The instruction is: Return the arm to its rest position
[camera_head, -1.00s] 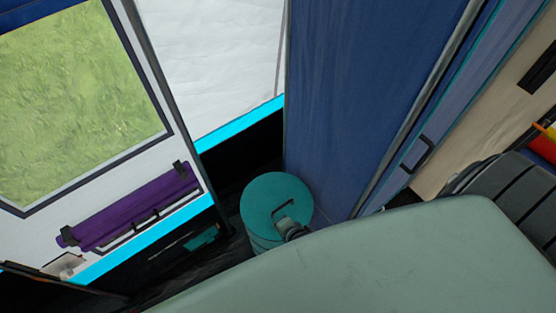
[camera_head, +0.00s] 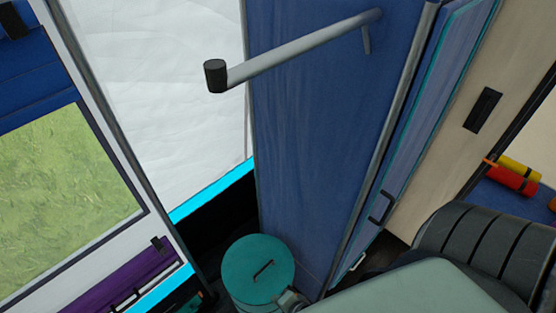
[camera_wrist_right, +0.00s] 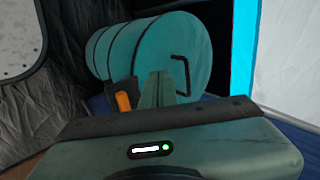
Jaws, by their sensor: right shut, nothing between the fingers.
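My right gripper (camera_wrist_right: 157,78) shows in the right wrist view with its fingers together and nothing between them. It points toward a teal drum-shaped bin (camera_wrist_right: 187,45) with a dark handle on its lid. I cannot tell whether the fingers touch the bin. In the head view, my pale green right arm (camera_head: 420,288) comes in from the lower right, and a small grey part of it ends close to the bin's right side. My left gripper is not in view.
The teal bin (camera_head: 258,268) stands on the floor beside a tall blue cabinet (camera_head: 315,130) with a rail (camera_head: 300,50). Red and yellow items (camera_head: 515,175) lie on a shelf at the right.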

